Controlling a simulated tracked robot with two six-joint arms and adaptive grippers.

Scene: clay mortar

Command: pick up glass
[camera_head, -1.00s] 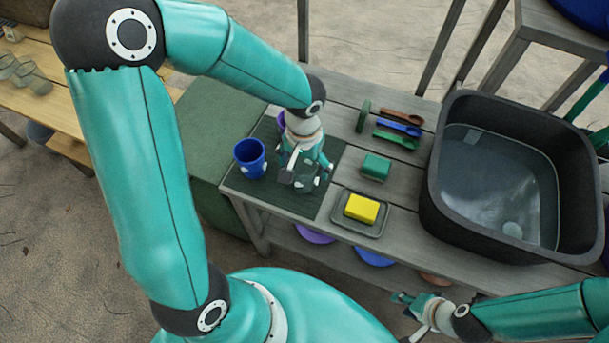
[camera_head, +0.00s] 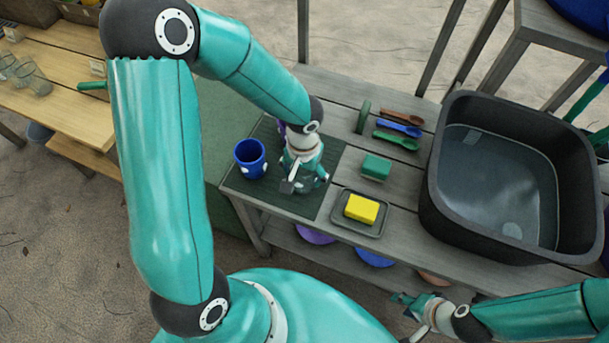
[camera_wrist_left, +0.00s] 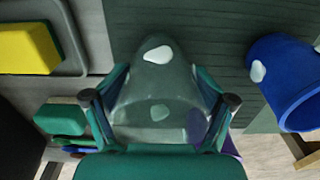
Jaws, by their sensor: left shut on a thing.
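A clear glass with white spots (camera_wrist_left: 160,80) fills the middle of the left wrist view, between the two fingers of my left gripper (camera_wrist_left: 158,99). The fingers press on its sides. In the head view my left gripper (camera_head: 306,182) is over the dark green mat (camera_head: 246,193), right of the blue cup (camera_head: 250,157), and hides most of the glass. I cannot tell whether the glass touches the mat. My right gripper (camera_head: 421,309) is off the table's front edge, away from the glass; its fingers are too small to read.
A purple cup (camera_wrist_left: 196,126) shows partly behind the glass. A yellow sponge (camera_head: 361,209) on a tray, a green block (camera_head: 376,167), spoons (camera_head: 399,129) and a dark basin (camera_head: 435,190) stand to the right. Several glasses (camera_head: 32,75) are on the left table.

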